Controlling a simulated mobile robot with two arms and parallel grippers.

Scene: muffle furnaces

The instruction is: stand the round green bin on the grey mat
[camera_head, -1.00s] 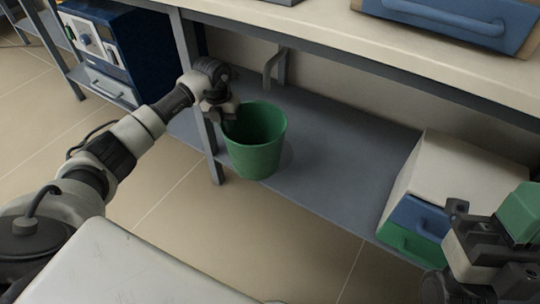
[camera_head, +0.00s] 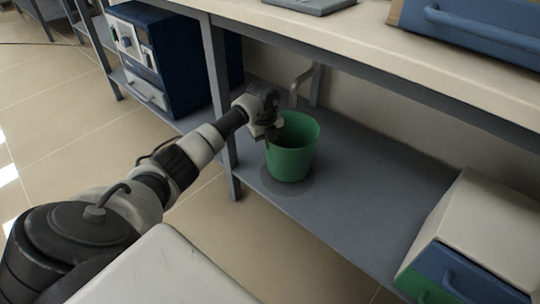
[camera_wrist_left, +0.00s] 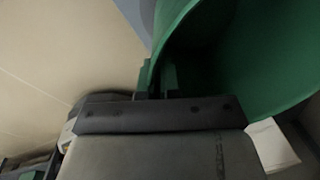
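The round green bin (camera_head: 290,158) is upright over the grey lower shelf (camera_head: 375,205), near the bench's front leg, with a dark round shadow around its base. I cannot tell whether its base touches the shelf. My left gripper (camera_head: 276,131) is at the bin's left rim. In the left wrist view the green wall (camera_wrist_left: 168,32) runs down to the fingers, which appear closed on the rim. A flat grey piece (camera_head: 312,4) lies on the benchtop at the top edge; I cannot tell whether it is the mat. My right gripper is out of view.
The bench's grey leg (camera_head: 219,110) stands just left of the bin. A blue furnace (camera_head: 180,65) is on the shelf further left. A cream, blue and green box (camera_head: 480,240) is at the lower right. The benchtop (camera_head: 350,35) overhangs the shelf.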

